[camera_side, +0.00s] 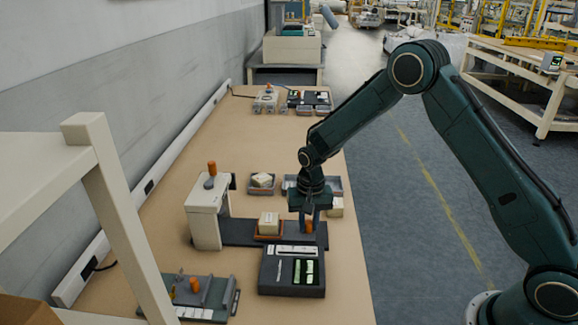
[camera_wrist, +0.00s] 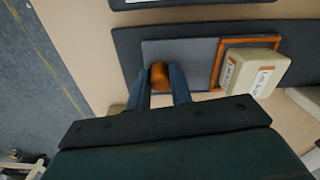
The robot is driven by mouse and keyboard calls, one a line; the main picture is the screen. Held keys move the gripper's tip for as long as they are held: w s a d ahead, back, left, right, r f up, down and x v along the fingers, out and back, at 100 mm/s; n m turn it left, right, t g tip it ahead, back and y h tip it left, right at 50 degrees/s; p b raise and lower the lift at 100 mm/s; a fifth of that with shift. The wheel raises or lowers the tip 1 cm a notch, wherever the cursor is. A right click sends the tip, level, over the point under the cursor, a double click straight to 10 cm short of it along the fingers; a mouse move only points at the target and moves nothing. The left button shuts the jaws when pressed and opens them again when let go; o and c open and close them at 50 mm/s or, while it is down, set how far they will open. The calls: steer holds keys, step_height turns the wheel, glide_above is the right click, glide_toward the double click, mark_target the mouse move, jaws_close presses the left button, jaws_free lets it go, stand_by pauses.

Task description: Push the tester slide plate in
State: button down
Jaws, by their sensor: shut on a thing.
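The tester (camera_side: 205,220) is a beige stand with an orange-topped lever, at the left end of a dark base rail (camera_side: 238,232). The slide plate is grey in the wrist view (camera_wrist: 190,52) and lies on the dark rail. An orange-edged nest (camera_side: 268,237) on it holds a cream labelled block (camera_side: 269,222), right of the tester and outside it. My gripper (camera_side: 309,222) is at the plate's right end, shut on its orange knob (camera_wrist: 159,76). In the wrist view the knob sits between my two fingers (camera_wrist: 162,88).
A dark tray with green-lit displays (camera_side: 292,271) stands just in front of the rail. Small grey bins (camera_side: 262,184) and a cream block (camera_side: 335,207) are behind it. A grey fixture with an orange knob (camera_side: 200,295) is at front left. A shelf post (camera_side: 120,210) stands left.

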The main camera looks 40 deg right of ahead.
mark_target(257, 227)
steer(key=w+a, duration=0.9)
steer(key=w, duration=0.1)
steer(key=shift+a, duration=0.3)
steer(key=shift+w+a+r, duration=0.1)
steer(key=shift+w+a, duration=0.15)
steer(key=c, duration=1.4)
jaws_free()
steer(key=shift+o, duration=0.7)
steer(key=shift+s, duration=0.1)
step_height(257, 227, up, 14)
